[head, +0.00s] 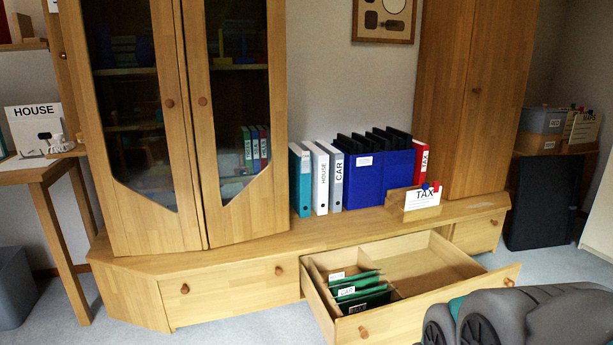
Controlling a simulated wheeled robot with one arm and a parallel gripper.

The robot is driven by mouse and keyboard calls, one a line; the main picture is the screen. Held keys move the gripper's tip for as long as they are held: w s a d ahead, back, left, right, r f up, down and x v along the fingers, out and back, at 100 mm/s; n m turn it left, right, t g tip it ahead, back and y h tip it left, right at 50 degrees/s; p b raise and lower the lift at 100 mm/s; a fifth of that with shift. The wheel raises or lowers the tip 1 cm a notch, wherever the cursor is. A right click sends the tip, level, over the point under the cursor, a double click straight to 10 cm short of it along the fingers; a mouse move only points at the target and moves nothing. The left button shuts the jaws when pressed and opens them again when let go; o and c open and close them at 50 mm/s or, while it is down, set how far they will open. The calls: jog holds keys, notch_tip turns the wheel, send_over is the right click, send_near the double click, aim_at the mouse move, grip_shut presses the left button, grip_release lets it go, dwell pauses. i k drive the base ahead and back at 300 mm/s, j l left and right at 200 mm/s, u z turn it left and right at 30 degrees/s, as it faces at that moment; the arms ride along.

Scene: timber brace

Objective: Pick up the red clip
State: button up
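A small red clip (436,186) shows at the upper right edge of the white TAX card (422,198). A blue clip (425,187) is right beside it, on its left. The card stands in a wooden holder (397,205) on the low cabinet top, in front of the blue box files. Another small red spot shows by the MAPS card (583,127) at the far right, too small to make out. My grey arm fills the bottom right corner; my gripper's fingers do not show.
An open drawer (459,262) with green hanging files juts out from the low cabinet (230,285), below the TAX card. A red TAX binder (421,160) stands behind the card. Blue box files (364,180) and other binders stand to its left. Tall wooden cabinets flank the ledge.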

aim_at(435, 184)
jog(key=z, duration=0.7)
